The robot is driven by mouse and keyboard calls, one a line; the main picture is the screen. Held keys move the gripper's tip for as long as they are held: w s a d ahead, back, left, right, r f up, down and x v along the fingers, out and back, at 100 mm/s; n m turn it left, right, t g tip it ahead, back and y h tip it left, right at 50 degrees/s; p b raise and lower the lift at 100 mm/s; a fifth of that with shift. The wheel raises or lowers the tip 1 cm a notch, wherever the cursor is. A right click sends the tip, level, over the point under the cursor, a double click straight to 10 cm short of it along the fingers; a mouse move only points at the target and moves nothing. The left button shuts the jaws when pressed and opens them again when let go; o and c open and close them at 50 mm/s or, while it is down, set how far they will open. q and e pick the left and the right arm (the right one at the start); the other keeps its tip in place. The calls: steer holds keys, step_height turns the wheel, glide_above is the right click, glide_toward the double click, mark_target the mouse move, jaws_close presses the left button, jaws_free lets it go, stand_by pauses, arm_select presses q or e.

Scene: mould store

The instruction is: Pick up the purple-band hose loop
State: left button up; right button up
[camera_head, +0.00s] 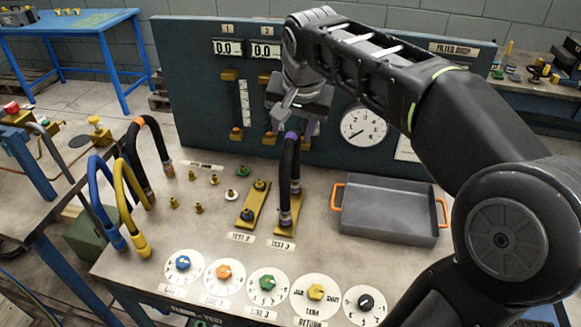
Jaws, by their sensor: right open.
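The purple-band hose loop (289,165) is a black hose with a purple band at its top. It stands upright, its metal ends at the yellow TEST 3 plate (284,226). My right gripper (289,117) is open, just above the loop's top and close to the purple band. I cannot tell whether its fingers are around or in front of the hose. The gripper and wrist hide part of the panel behind. My left gripper is not in view.
An orange-band black hose (133,150), a blue hose (97,200) and a yellow hose (125,205) stand at the bench's left. A grey tray (390,237) with orange handles lies to the right. Round dials line the front; a gauge panel (195,100) rises behind.

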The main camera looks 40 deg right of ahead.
mark_target(291, 137)
steer(key=p+x, duration=0.1)
steer(key=x, duration=0.4)
steer(key=shift+f, duration=0.2)
steer(key=shift+c, duration=0.2)
jaws_close()
stand_by(0.6)
